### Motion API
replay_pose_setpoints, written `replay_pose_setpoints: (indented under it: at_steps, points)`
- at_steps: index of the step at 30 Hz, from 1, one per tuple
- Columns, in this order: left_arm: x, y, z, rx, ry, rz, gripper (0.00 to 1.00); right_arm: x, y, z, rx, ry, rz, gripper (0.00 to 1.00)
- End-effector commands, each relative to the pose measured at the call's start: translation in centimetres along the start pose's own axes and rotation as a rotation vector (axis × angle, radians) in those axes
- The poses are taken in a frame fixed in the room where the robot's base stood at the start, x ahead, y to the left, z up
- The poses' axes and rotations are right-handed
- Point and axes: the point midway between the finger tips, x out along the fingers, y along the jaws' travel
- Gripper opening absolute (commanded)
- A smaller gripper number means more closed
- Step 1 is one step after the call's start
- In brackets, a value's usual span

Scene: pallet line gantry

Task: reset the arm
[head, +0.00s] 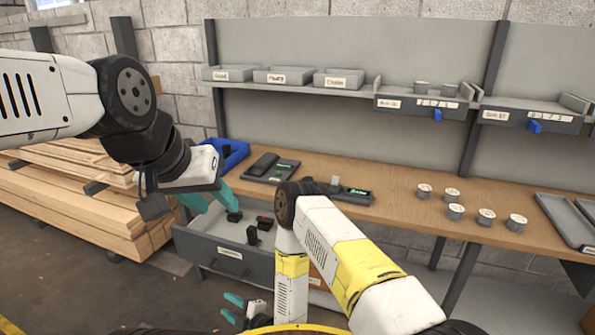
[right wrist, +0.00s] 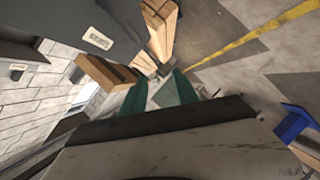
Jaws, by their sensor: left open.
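My left gripper (head: 214,204) hangs over the open drawer (head: 225,254) below the bench. Its teal fingers are apart, and I see nothing held between them. My right gripper (head: 234,308) is low, in front of and below the drawer, near the floor in the head view. In the right wrist view its two teal fingers (right wrist: 158,92) stand apart with nothing gripped between them. The right arm (head: 335,240) rises in the middle and bends over in front of the bench.
The wooden bench (head: 400,207) carries a blue bin (head: 236,152), dark trays and several grey cylinders (head: 455,212). Dark parts (head: 252,235) are in the drawer. A shelf (head: 300,86) with labelled bins runs above. Stacked timber (head: 75,215) lies at left. Floor is clear lower left.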

Motion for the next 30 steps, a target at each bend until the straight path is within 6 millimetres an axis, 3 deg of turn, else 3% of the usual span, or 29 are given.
replay_pose_setpoints:
  at_steps: [8, 11, 17, 23, 30]
  points:
    - [0.0, 0.0, 0.0, 0.0, 0.0, 0.0, 0.42, 1.4, 6.2, 1.1, 0.044, -0.056, -0.032, 0.36]
    - [0.0, 0.0, 0.0, 0.0, 0.0, 0.0, 0.42, 1.6, 9.5, 1.6, 0.072, -0.091, -0.048, 0.36]
    - [0.0, 0.0, 0.0, 0.0, 0.0, 0.0, 0.42, 0.2, 19.0, 2.9, 0.179, -0.215, -0.075, 0.36]
    - [0.0, 0.0, 0.0, 0.0, 0.0, 0.0, 0.42, -4.4, 28.1, 3.5, 0.333, -0.367, -0.076, 0.36]
    - [0.0, 0.0, 0.0, 0.0, 0.0, 0.0, 0.42, -13.2, 36.4, 2.6, 0.566, -0.546, -0.035, 0.36]
